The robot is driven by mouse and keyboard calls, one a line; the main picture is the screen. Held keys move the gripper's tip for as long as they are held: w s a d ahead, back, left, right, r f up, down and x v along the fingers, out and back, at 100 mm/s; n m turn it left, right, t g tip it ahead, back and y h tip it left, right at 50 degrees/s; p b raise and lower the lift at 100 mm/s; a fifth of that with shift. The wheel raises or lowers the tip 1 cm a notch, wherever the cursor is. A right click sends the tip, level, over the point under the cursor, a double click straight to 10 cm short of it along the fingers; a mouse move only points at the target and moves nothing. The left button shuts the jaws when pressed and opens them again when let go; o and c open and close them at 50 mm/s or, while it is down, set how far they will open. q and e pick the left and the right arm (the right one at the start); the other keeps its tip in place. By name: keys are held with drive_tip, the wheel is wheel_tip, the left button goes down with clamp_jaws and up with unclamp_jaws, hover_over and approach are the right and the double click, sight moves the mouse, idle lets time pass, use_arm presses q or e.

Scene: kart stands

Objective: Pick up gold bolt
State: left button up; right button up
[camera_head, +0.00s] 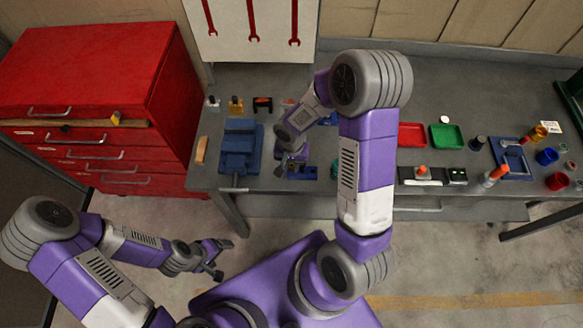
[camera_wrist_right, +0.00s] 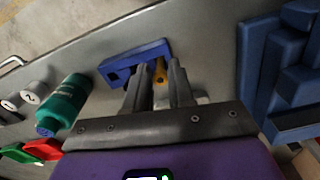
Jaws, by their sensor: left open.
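The gold bolt (camera_wrist_right: 161,71) shows in the right wrist view as a small yellow piece at a slotted blue block (camera_wrist_right: 140,60); I cannot tell how deep it sits. My right gripper (camera_wrist_right: 161,75) points at the block, its grey fingers apart on either side of the bolt, with no clear grip on it. In the head view the right gripper (camera_head: 290,160) is over the bench beside the blue block (camera_head: 302,172); I cannot make out the bolt there. My left gripper (camera_head: 221,260) is open and empty, low in front of the bench.
A blue vice (camera_head: 238,142) stands left of the right gripper on the grey bench. A green cylinder (camera_wrist_right: 66,102) lies left of the block in the wrist view. Red (camera_head: 411,135) and green (camera_head: 447,137) trays sit farther right. A red drawer cabinet (camera_head: 110,65) stands left.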

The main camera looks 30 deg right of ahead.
clamp_jaws()
drive_tip(key=shift+r, duration=0.1)
